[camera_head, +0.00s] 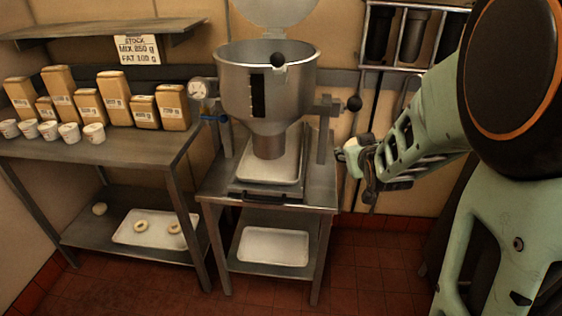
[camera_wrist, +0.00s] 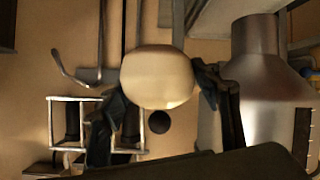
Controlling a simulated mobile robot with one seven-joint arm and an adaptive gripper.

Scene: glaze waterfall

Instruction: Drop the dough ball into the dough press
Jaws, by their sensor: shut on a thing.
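The dough press is a grey metal hopper (camera_head: 235,95) with a narrow spout, on a metal stand; its round lid (camera_head: 275,8) is raised at the back. In the wrist view the press body (camera_wrist: 255,75) is at the right. My gripper (camera_head: 362,165) is to the right of the press, below its rim level and apart from it. In the wrist view, my gripper (camera_wrist: 158,92) is shut on a pale, rounded dough ball (camera_wrist: 158,75), one finger on each side. In the head view the ball is small and partly hidden by the fingers.
A lever with a black knob (camera_head: 354,103) sticks out on the press's right side, above my gripper. A tray (camera_head: 283,172) lies under the spout. A wall rack (camera_head: 412,38) is at the right. A table (camera_head: 150,150) at the left holds bags and cups.

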